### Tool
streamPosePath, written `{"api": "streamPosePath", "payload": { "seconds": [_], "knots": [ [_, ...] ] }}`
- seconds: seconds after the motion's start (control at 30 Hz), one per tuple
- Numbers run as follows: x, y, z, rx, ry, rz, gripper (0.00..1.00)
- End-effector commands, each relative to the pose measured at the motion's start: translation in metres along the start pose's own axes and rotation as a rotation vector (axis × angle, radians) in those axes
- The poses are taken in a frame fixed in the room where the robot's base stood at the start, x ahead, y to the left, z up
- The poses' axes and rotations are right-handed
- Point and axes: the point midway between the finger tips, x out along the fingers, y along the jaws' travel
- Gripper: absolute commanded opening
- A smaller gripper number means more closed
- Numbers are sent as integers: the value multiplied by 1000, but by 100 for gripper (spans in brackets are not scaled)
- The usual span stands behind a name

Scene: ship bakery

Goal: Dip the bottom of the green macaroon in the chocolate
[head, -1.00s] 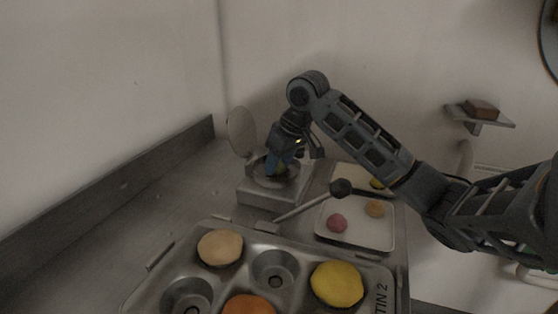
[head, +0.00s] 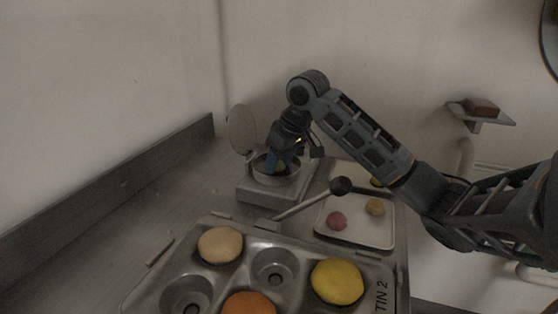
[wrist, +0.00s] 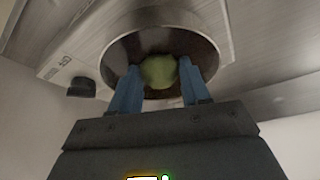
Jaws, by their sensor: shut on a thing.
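My gripper (wrist: 160,85) is shut on the green macaroon (wrist: 158,71), which shows between the two blue fingers in the wrist view. In the head view my gripper (head: 281,165) points down into the round metal pot (head: 262,175) of the chocolate warmer. The pot's dark inside (wrist: 150,42) lies behind the macaroon in the wrist view. The pot's round lid (head: 242,130) stands open at the back left. I cannot tell whether the macaroon's bottom touches the chocolate.
A muffin tin (head: 215,265) with beige, orange and yellow rounds is in front. A lever with a black ball knob (head: 341,186) juts between the warmer and the tin. A white tray (head: 365,237) with small macaroons is to the right. The counter's left side is clear.

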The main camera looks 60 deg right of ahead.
Motion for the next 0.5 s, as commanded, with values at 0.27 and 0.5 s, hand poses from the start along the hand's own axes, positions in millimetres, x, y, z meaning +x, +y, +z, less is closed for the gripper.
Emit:
{"api": "streamPosePath", "payload": {
  "seconds": [0.27, 0.5],
  "knots": [
    [-1, 0, -1, 0, 0, 0, 32],
    [-9, 0, -4, -1, 0, -1, 32]
  ]
}}
